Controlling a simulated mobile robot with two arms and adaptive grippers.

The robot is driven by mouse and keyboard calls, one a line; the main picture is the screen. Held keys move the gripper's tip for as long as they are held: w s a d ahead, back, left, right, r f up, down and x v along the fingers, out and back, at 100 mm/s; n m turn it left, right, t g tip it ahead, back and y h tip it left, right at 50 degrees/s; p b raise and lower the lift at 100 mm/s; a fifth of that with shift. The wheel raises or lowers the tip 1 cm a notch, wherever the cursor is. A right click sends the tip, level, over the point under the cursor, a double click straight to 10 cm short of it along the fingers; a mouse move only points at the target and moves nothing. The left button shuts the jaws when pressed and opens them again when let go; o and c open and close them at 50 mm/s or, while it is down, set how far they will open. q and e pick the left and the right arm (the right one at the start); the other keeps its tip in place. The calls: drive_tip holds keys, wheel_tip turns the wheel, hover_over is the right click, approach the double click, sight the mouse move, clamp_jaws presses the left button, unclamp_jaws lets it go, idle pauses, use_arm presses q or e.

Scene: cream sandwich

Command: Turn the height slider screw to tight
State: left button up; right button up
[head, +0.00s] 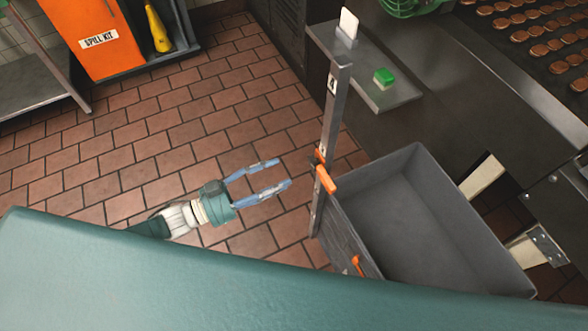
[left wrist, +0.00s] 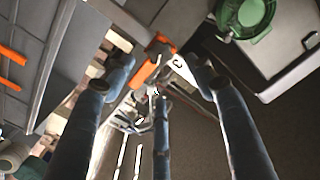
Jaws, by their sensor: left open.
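The height slider is an upright grey metal post (head: 334,112) beside the grey bin. An orange screw handle (head: 327,180) sticks out from it at mid-height, near the bin's rim. My left gripper (head: 283,173) is open and empty, with its blue-grey fingers pointing at the post from the left, apart from the handle. In the left wrist view the orange handle (left wrist: 150,70) shows ahead between the spread fingers. I cannot tell whether the screw is loose or tight. My right gripper is out of view.
The deep grey bin (head: 435,215) stands right of the post, with another orange handle (head: 357,265) low on its side. A ledge (head: 395,96) behind holds a green-and-white block (head: 384,77). Tiled floor around my left gripper is clear. An orange spill kit cabinet (head: 92,40) stands far left.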

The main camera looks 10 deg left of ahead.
sight(311, 164)
use_arm(q)
drive_tip(key=shift+v, duration=1.45)
drive_tip(key=w+d+n, duration=0.2)
drive_tip(key=d, duration=0.1)
drive_tip(key=w+d+n, duration=0.2)
drive_tip(key=w+d, duration=0.1)
drive_tip(key=w+d+n, duration=0.2)
drive_tip(key=d, duration=0.1)
drive_tip(key=shift+w+d+f+b, duration=0.1)
drive_tip(key=shift+w+d+b, duration=0.05)
drive_tip(key=shift+d+b, duration=0.15)
drive_tip(key=c, duration=1.1)
drive_tip(key=shift+c, duration=0.2)
